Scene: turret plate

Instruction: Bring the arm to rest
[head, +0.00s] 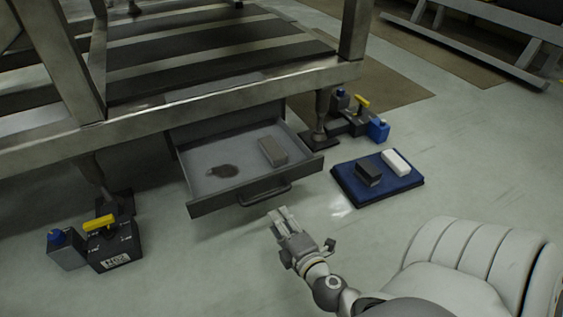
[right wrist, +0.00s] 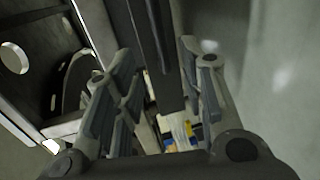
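My right gripper (head: 283,216) is in the head view, in front of the open drawer (head: 240,202) and a little below its handle. It appears empty. In the right wrist view its two fingers (right wrist: 160,95) stand apart, with nothing between them that I can see held. The right arm comes in from the lower right, with its white links beside it. My left gripper and arm are not in view.
The drawer hangs under a metal bench (head: 220,102) and holds a grey block (head: 272,152) beside a dark patch. A blue mat (head: 377,194) carries a dark block (head: 368,173) and a white block (head: 396,163). Dark boxes (head: 114,247) stand left; the floor in front is clear.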

